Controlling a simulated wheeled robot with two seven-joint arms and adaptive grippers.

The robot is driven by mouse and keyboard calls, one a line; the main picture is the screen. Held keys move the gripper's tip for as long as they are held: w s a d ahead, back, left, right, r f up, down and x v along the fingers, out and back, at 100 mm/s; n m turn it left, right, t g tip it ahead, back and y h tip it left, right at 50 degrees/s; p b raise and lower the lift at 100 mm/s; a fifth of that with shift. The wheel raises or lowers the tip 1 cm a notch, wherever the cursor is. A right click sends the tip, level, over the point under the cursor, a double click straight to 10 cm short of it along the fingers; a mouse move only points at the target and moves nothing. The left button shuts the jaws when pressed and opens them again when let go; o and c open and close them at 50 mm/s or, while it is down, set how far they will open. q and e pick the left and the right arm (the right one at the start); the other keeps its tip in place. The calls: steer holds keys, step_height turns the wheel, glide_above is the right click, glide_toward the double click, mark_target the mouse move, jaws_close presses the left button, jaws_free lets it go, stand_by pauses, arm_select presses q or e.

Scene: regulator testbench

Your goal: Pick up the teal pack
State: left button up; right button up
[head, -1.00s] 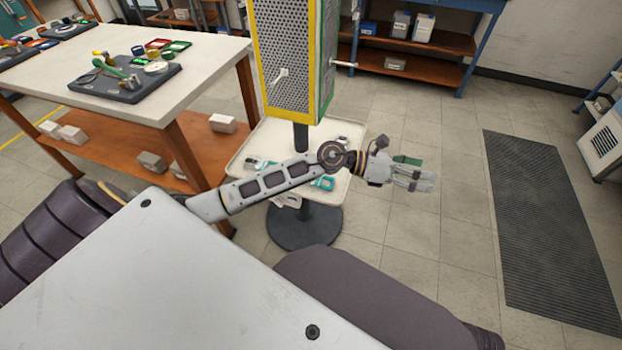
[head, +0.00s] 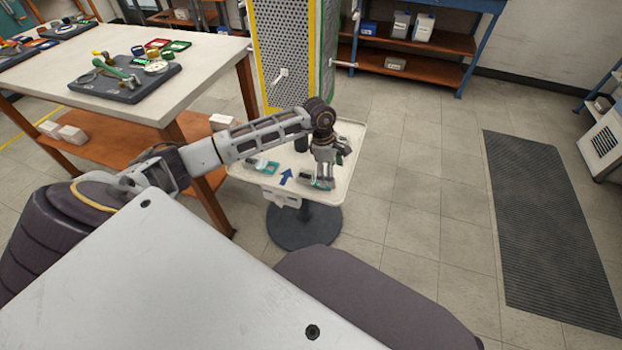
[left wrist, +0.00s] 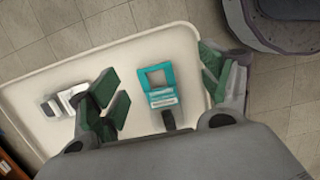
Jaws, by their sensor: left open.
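The teal pack (head: 310,183) lies on the cream tray (head: 244,176) of the round-based stand, at the tray's near side. In the left wrist view the teal pack (left wrist: 158,88) shows a teal frame, a pale labelled middle and a dark end. My left gripper (head: 323,172) points down over it and partly hides it in the head view. In the left wrist view its green-padded fingers are spread open on either side of the pack, apparently not touching it. My right gripper is not in view.
A white and grey item (left wrist: 64,101) shows in the left wrist view. A perforated yellow-edged panel (head: 282,50) rises behind.

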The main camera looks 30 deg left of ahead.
mark_target(313, 177)
arm_select(q)
steer(key=a+y, duration=0.1)
steer(key=a, duration=0.3)
steer(key=a+y, duration=0.1)
steer(key=a, duration=0.1)
steer(key=shift+a+r+g+y, duration=0.3)
steer(key=shift+a, duration=0.05)
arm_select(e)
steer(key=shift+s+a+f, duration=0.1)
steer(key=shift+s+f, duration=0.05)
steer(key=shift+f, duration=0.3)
arm_select(q)
steer(key=shift+f, duration=1.2)
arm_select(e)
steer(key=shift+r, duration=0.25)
arm_select(q)
steer(key=shift+f+b, duration=0.4)
steer(key=shift+f, duration=0.3)
steer(key=f, duration=0.3)
steer(key=shift+a+f+b, duration=0.2)
steer(key=shift+b, duration=0.2)
steer(key=shift+f, duration=0.2)
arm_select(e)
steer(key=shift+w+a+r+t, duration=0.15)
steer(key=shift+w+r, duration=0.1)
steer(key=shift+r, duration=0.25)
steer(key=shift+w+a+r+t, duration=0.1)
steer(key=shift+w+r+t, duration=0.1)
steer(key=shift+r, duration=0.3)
